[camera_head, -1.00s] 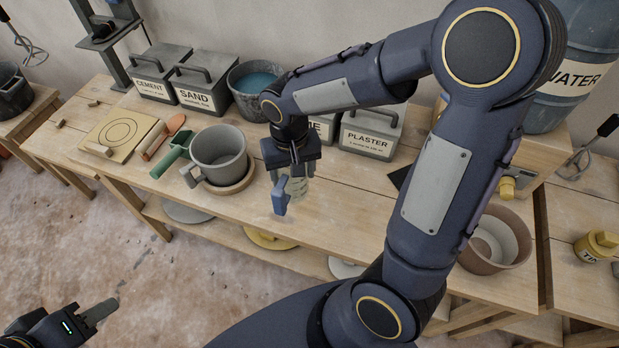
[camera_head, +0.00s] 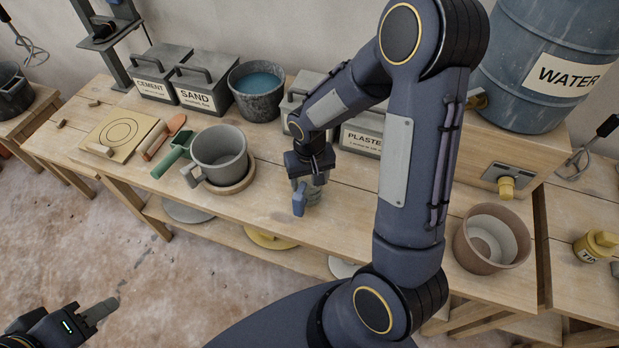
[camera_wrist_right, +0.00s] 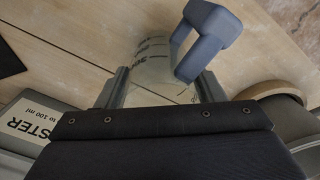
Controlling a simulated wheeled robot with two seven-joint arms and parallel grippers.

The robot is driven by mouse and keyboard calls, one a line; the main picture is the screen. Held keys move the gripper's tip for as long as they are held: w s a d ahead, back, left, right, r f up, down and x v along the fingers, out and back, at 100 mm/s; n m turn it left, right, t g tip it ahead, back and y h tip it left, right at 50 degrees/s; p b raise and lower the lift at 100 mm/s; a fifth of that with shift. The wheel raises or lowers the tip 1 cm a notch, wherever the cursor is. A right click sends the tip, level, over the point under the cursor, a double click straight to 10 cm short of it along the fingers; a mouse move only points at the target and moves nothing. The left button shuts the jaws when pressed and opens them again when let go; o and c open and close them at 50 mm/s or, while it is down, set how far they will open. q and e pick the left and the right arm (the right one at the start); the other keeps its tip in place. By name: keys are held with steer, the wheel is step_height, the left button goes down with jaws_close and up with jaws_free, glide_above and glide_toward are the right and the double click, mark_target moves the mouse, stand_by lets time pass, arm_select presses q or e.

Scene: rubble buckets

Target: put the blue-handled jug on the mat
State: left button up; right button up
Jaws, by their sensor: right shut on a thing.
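The clear jug with the blue handle (camera_head: 299,199) is over the front middle of the bench in the head view. In the right wrist view the clear jug (camera_wrist_right: 152,62) shows dark markings, with its blue handle to the right. My right gripper (camera_wrist_right: 162,90) is shut on the jug's body, one finger on each side. I cannot tell whether the jug's base touches the bench. A dark flat patch, apparently the mat (camera_wrist_right: 9,60), shows at the left edge of the wrist view; my right arm hides that spot in the head view. My left gripper (camera_head: 95,314) is low at the left, away from the bench.
A grey mug (camera_head: 220,155) stands on a round wooden board left of the jug. Labelled boxes, including the sand box (camera_head: 199,83), line the back. A brown pot (camera_head: 480,262) and a water barrel (camera_head: 535,60) are at right.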

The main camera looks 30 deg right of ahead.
steer(key=shift+f, duration=0.1)
steer(key=o, duration=0.8)
steer(key=shift+f, duration=0.1)
steer(key=o, duration=0.5)
